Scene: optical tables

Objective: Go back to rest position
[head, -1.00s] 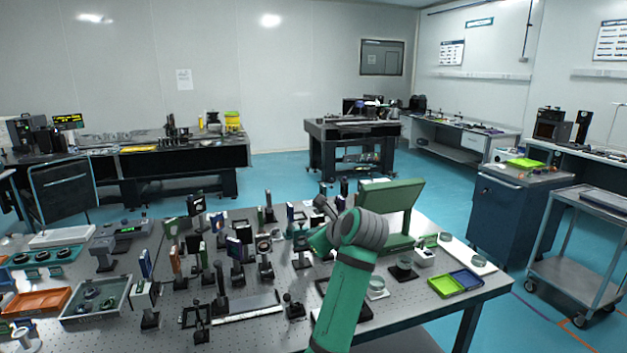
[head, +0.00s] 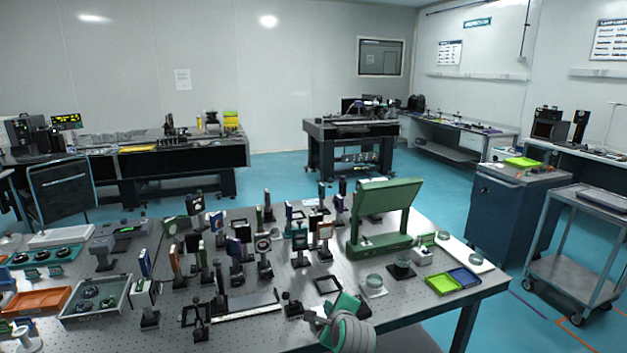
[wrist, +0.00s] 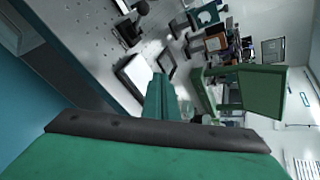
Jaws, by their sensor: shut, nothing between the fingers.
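My green and grey arm shows at the bottom edge of the head view, folded low at the near edge of the optical table (head: 405,309). My gripper (wrist: 162,92) shows in the wrist view as green fingers pointing away from the camera. The fingers are together, with nothing between them. The tabletop with its small parts lies beyond the fingers in that view, tilted. In the head view the fingertips are not clearly seen.
A green panel on a base (head: 386,212) stands on the right of the table. Several mounted optics crowd the middle. Green and blue trays (head: 444,284) lie at the right edge. A blue cabinet (head: 512,222) and a grey cart (head: 578,270) stand right, with floor between.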

